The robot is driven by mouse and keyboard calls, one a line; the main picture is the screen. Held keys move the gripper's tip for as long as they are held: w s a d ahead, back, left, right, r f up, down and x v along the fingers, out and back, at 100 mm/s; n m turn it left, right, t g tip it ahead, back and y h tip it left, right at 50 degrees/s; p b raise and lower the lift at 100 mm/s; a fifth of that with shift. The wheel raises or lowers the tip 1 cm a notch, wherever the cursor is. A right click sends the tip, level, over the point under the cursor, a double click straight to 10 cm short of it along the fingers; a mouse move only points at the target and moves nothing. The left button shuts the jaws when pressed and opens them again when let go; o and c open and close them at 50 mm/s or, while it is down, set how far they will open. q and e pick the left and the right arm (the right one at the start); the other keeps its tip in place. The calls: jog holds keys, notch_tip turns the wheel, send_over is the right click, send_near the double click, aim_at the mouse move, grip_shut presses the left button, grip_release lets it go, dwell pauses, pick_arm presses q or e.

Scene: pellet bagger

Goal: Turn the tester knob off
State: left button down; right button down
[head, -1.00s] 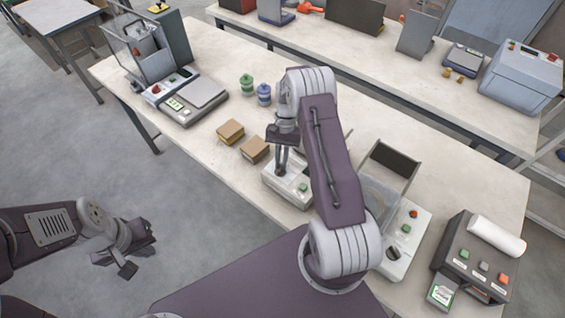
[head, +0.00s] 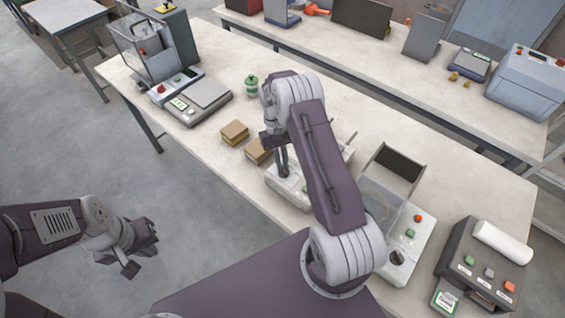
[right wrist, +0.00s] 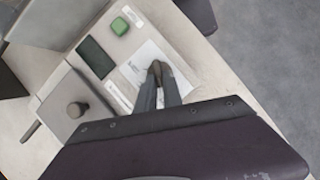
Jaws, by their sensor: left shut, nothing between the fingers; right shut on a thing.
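The tester (head: 282,190) is the pale low box under my right arm. In the right wrist view it shows a green button (right wrist: 119,26), a dark display (right wrist: 96,58) and a white label plate (right wrist: 140,62). My right gripper (head: 284,172) points down at the tester's front. Its fingertips (right wrist: 157,70) are close together over the label plate, shut on the tester knob, which they almost wholly hide. I cannot read the knob's setting. My left gripper (head: 143,252) is shut and empty, over the floor left of the bench.
Brown blocks (head: 234,132) lie just left of the tester. A green jar (head: 251,86) stands behind them and a scale (head: 197,100) further left. A sealer-like machine (head: 405,235) and a dark button box (head: 480,270) stand to the right. The floor around my left arm is clear.

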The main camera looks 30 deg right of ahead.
jog(key=shift+w+r, duration=0.1)
jog(key=shift+w, duration=0.05)
jog(key=c, duration=1.5)
grip_release()
jog(key=shift+w+r, duration=0.15)
jog(key=shift+r, duration=0.1)
jog(key=b+v, duration=0.2)
jog(key=v, duration=0.6)
jog(key=shift+r, duration=0.2)
